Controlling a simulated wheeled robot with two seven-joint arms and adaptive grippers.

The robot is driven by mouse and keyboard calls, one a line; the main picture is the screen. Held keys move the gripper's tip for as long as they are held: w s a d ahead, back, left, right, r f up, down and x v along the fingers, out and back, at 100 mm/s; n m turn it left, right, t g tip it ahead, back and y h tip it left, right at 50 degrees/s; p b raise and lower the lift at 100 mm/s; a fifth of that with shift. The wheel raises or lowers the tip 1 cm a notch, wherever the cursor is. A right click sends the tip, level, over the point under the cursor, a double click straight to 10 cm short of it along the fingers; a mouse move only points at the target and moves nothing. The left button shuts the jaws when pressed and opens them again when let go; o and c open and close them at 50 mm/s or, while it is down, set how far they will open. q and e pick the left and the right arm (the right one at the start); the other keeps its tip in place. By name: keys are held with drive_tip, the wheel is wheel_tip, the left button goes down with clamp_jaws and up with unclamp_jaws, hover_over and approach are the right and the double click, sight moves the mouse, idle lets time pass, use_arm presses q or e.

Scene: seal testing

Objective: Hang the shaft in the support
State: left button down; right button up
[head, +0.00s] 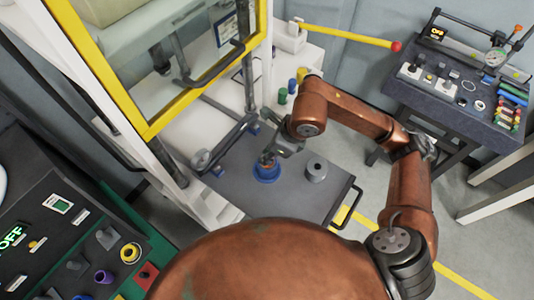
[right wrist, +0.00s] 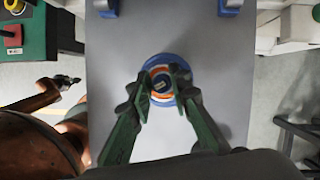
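My right gripper (head: 275,146) is low over a blue round piece (head: 266,175) on the grey plate (head: 235,190). In the right wrist view its green-backed fingers (right wrist: 162,88) are apart, over the blue piece (right wrist: 160,64), which shows white and orange rings and a dark centre. Contact cannot be told. Small blue brackets stand on the plate, one (right wrist: 231,7) at the top right of the wrist view; they may be the support. I cannot clearly identify the shaft. My left gripper (right wrist: 66,82) shows small at the left of the wrist view, away from the plate; its opening is unclear.
A grey cylinder (head: 316,170) stands on the plate to the right of the blue piece. A dark handle (head: 347,204) sticks out at the plate's right edge. A yellow-framed machine door (head: 150,125) stands at left; a tool table (head: 460,110) stands at right.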

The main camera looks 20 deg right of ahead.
drive_tip(key=shift+o, duration=0.7)
drive_tip(key=o, duration=0.4)
drive_tip(key=shift+r, duration=0.1)
drive_tip(key=shift+r+p, duration=0.65)
drive_tip(key=shift+r, duration=0.8)
wheel_tip(320, 180, up, 8)
drive_tip(key=p, duration=0.4)
drive_tip(key=shift+f, duration=0.2)
